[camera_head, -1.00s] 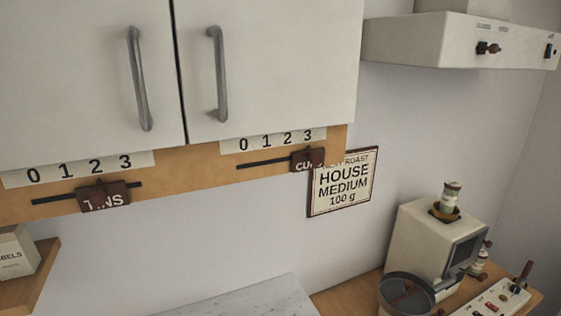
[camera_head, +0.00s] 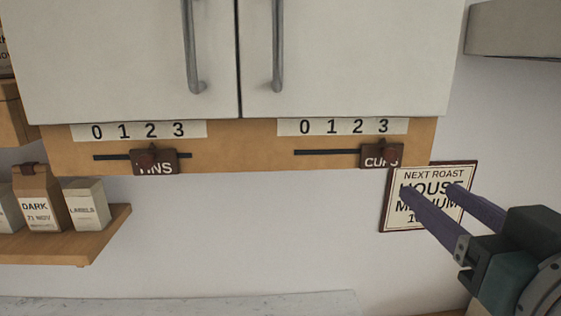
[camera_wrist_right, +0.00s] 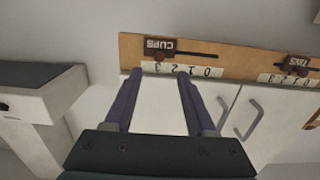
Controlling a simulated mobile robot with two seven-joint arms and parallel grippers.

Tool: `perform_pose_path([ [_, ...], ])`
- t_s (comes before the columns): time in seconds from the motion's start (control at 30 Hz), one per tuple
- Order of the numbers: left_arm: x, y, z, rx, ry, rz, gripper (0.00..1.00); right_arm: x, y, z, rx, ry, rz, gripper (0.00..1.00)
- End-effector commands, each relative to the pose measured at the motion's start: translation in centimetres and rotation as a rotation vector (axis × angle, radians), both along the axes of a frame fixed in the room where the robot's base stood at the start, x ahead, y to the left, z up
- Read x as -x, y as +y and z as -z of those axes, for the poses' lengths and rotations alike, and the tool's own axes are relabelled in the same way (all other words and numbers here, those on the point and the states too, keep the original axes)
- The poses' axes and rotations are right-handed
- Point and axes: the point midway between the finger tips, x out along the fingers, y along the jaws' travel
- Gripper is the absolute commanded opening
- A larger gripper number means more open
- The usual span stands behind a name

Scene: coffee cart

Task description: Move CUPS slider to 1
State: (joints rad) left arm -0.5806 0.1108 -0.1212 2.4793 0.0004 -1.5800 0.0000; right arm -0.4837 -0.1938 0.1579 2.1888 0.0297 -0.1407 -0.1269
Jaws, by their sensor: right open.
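The CUPS slider (camera_head: 376,161) is a dark brown tag with a reddish knob, on a dark slot in the wooden rail below the cabinet. It stands under the 3 of its 0 1 2 3 scale (camera_head: 342,126). The CUPS slider also shows upside down in the right wrist view (camera_wrist_right: 160,47), ahead of the fingers. My right gripper (camera_head: 430,190) is open and empty, below and to the right of the slider and apart from it. Its purple fingers also show in the right wrist view (camera_wrist_right: 154,75). My left gripper is not in view.
The TINS slider (camera_head: 154,162) sits near 2 on the left of the same rail (camera_head: 232,155). Two cabinet doors with grey handles (camera_head: 278,50) are above. A NEXT ROAST sign (camera_head: 400,218) hangs behind my right fingers. A shelf (camera_head: 100,240) with bags is at left.

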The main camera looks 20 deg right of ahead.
Motion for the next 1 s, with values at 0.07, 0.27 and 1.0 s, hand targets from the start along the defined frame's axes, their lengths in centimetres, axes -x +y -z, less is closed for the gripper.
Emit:
perform_pose_path([
  [0.07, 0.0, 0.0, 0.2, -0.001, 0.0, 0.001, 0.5, -0.1, -0.3, -0.3, 0.004, -0.028, 0.012, 0.56],
  [0.27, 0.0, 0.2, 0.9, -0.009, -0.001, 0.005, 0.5, -2.2, -0.9, -0.4, 0.007, -0.039, 0.014, 0.56],
  [1.0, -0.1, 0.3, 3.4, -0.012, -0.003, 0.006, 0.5, -9.6, -2.6, -0.5, 0.006, -0.032, 0.013, 0.56],
])
